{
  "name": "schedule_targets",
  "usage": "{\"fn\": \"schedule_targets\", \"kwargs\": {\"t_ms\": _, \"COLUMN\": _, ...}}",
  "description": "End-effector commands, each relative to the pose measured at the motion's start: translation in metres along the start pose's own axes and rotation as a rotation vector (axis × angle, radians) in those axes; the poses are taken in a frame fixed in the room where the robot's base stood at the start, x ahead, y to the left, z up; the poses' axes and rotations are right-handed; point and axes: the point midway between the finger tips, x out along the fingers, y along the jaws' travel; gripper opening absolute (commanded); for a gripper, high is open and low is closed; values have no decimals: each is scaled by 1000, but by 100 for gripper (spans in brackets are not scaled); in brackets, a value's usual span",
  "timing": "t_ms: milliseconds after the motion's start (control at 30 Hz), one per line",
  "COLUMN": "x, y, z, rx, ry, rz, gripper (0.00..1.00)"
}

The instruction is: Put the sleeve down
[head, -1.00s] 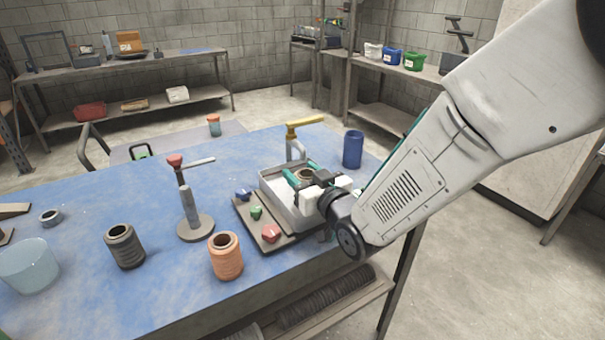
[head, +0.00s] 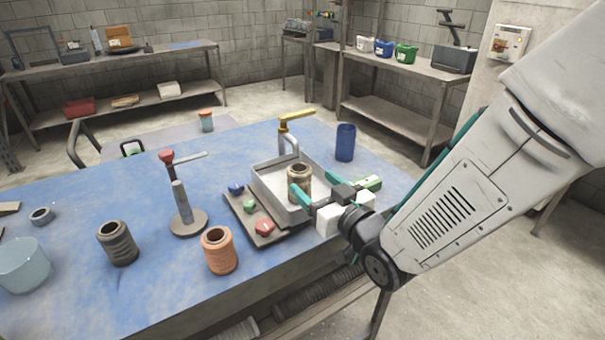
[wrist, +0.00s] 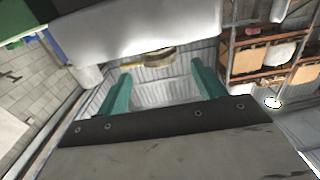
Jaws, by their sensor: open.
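The brown ridged sleeve (head: 299,183) stands upright inside the shallow grey tray (head: 262,192) in the head view. My gripper (head: 314,186) has its teal fingers spread at the tray's near right side. The sleeve stands just beyond the fingertips, and a small part of its lower side is hidden by the left finger. In the wrist view my gripper (wrist: 161,80) is open with nothing clasped between its fingers. I cannot tell whether a finger touches the sleeve.
An orange sleeve (head: 219,251) and a dark grey sleeve (head: 117,243) stand on the blue table. A grey post stand (head: 187,222) is left of the tray. A board with coloured knobs (head: 250,219) lies beside it. A blue cup (head: 345,142) stands behind.

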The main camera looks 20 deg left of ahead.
Motion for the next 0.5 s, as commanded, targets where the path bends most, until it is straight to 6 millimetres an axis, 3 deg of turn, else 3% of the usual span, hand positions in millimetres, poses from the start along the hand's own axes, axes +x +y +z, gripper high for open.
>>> {"fn": "schedule_targets", "kwargs": {"t_ms": 200, "x": -30, "y": 0, "z": 0, "rx": 0, "ry": 0, "rz": 1, "gripper": 69}}
{"fn": "schedule_targets", "kwargs": {"t_ms": 500, "x": -36, "y": 0, "z": 0, "rx": 0, "ry": -1, "rz": 0, "gripper": 69}}
